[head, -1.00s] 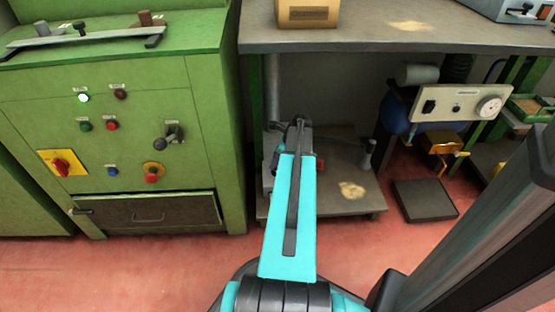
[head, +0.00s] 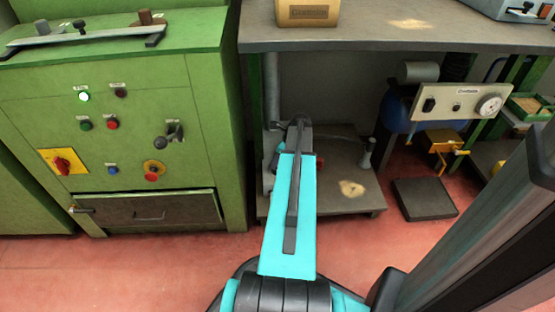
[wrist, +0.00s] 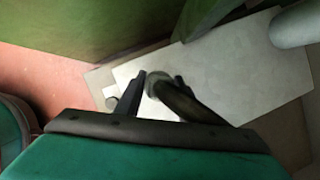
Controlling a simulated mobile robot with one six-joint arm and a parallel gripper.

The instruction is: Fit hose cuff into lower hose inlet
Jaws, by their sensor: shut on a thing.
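My gripper (wrist: 152,100) shows in the wrist view, with its fingers close around the end of a dark, round, tube-like piece, which I take to be the hose cuff (wrist: 157,80). In the head view my teal arm reaches down to the lower shelf and hides the jaws and the cuff. A thin grey hose (head: 340,137) runs along the shelf to the right of my arm's end, near a short grey upright stub (head: 368,155). I cannot make out the lower hose inlet for certain.
The lower shelf (head: 330,205) lies under my arm's end. A green cabinet (head: 120,130) stands close at left. A grey pipe (head: 271,90) rises behind; a workbench top (head: 370,38) overhangs. A dark pedestal plate (head: 425,198) is at right. Red floor is open in front.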

